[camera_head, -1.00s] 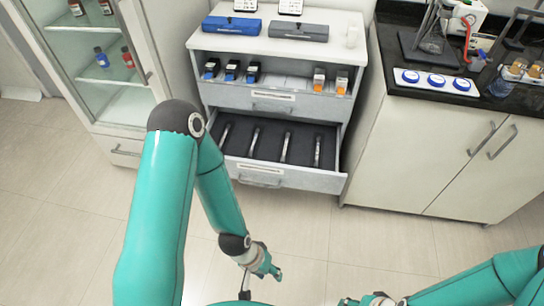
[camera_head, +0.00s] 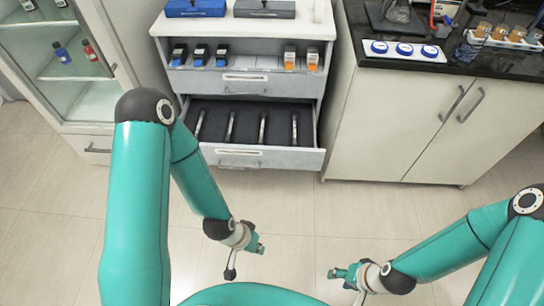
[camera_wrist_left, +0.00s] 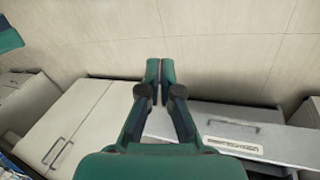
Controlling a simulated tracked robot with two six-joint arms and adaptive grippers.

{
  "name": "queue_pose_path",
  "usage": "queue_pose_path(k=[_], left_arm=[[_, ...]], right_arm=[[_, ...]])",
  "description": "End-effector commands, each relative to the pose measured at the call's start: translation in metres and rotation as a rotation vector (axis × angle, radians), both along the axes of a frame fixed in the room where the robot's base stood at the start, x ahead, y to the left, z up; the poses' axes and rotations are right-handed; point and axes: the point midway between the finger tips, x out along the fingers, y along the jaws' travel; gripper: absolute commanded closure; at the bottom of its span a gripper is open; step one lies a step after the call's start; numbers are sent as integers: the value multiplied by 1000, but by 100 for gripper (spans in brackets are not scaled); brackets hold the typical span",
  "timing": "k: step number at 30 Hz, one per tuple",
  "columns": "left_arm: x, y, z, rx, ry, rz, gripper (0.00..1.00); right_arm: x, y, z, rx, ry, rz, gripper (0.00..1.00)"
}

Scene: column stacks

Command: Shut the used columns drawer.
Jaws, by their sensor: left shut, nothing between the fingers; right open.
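The lower drawer (camera_head: 290,158) of the grey-white cabinet stands open, its label too small to read in the head view. Several slim columns lie in its dark lining. The drawer's front panel also shows in the left wrist view (camera_wrist_left: 270,140), with a label and handle. My left gripper (camera_head: 262,248) is shut and empty, in front of the drawer and apart from it; its fingertips (camera_wrist_left: 160,66) are together in the wrist view. My right gripper (camera_head: 332,273) is open, to the right of the left one over the floor, apart from the drawer.
Above the open drawer is a drawer front (camera_head: 270,84) below a bay with blue-and-black and orange-and-white items. A glass-door cabinet (camera_head: 75,95) stands left. A counter unit (camera_head: 400,120) stands right. Bare floor (camera_head: 350,215) lies in front.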

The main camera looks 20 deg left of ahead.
Motion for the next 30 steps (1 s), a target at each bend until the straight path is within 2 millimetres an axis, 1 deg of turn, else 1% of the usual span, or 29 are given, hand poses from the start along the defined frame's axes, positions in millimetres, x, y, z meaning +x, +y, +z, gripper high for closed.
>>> queue_pose_path(k=[2, 5, 6, 8, 9, 11, 12, 15, 17, 18, 20, 21, 23, 24, 26, 27, 29, 30], left_arm=[[22, 7, 1, 49, -124, -93, 100], [64, 24, 5, 170, -324, -225, 100], [82, 33, 8, 237, -404, -277, 100], [110, 46, 7, 351, -516, -357, 100], [128, 54, 5, 436, -587, -410, 100], [155, 65, -1, 578, -685, -492, 100], [173, 72, -4, 683, -743, -545, 100], [211, 84, -9, 951, -852, -660, 100], [228, 88, -11, 1093, -891, -710, 100], [238, 88, -13, 1180, -909, -734, 100], [249, 88, -16, 1301, -929, -762, 100], [256, 86, -18, 1373, -939, -776, 100], [264, 82, -24, 1466, -950, -785, 100], [268, 78, -28, 1518, -958, -787, 100], [273, 71, -37, 1578, -972, -782, 100], [276, 65, -44, 1605, -984, -772, 100], [279, 55, -57, 1629, -1007, -756, 100], [281, 47, -66, 1635, -1023, -749, 100]], right_arm=[[0, 0, 0, 0, 0, 0, 54], [0, 0, 0, 0, 0, 0, 54], [0, 0, 0, 0, 0, 0, 54], [0, 0, -9, 0, 0, 0, 54], [0, 0, -18, 0, 0, 0, 54], [0, 0, -38, 0, 0, 0, 54], [0, 0, -53, 0, 0, 0, 54], [0, 0, -92, 0, 1, 0, 54], [0, 0, -114, 0, 1, 0, 54], [0, 0, -129, 0, 1, 0, 54], [0, 0, -151, 0, 1, 0, 54], [0, 0, -166, 0, 0, 0, 54], [0, 0, -189, 0, 0, 0, 54], [0, 0, -203, 0, 0, 0, 54], [0, 0, -226, 0, 0, 0, 54], [0, 0, -240, 0, 0, 0, 54], [0, 0, -263, 0, 0, 0, 54], [0, 0, -277, 0, 0, 0, 54]])
